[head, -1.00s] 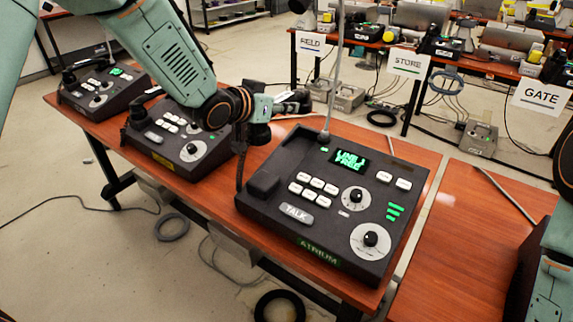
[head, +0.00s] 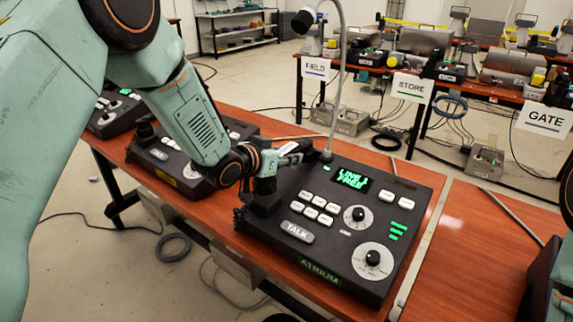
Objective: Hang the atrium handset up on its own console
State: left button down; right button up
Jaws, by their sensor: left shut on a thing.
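The atrium console (head: 330,262) is a dark sloped box on the red-brown table, with white keys, a TALK key, two dials, a lit green display and an ATRIUM label. My left gripper (head: 266,178) is over the cradle at the console's left side. It is shut on the dark atrium handset (head: 262,202), which is low at the cradle. The gripper and the dark colours hide whether the handset is seated or just above it.
A thin gooseneck microphone (head: 341,70) rises behind the cradle, close to my left gripper. Another console (head: 170,160) stands to the left, partly behind my arm, and one more (head: 112,118) stands beyond it.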

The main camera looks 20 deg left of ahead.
aim_at(266, 186)
pick_arm(q)
jog(key=shift+f, duration=0.75)
jog(key=shift+w+a+f, duration=0.1)
jog(key=shift+a+f, duration=0.05)
jog(key=shift+f, duration=0.05)
jog(key=shift+f, duration=0.1)
jog(key=c, duration=1.3)
grip_release()
jog(key=o, duration=0.4)
jog(key=shift+f, duration=0.1)
jog(key=shift+c, duration=0.2)
jog(key=shift+r, duration=0.35)
jog(key=p+v, duration=0.1)
jog(key=v, duration=0.9)
jog(key=shift+p, duration=0.35)
jog(key=shift+v, duration=1.05)
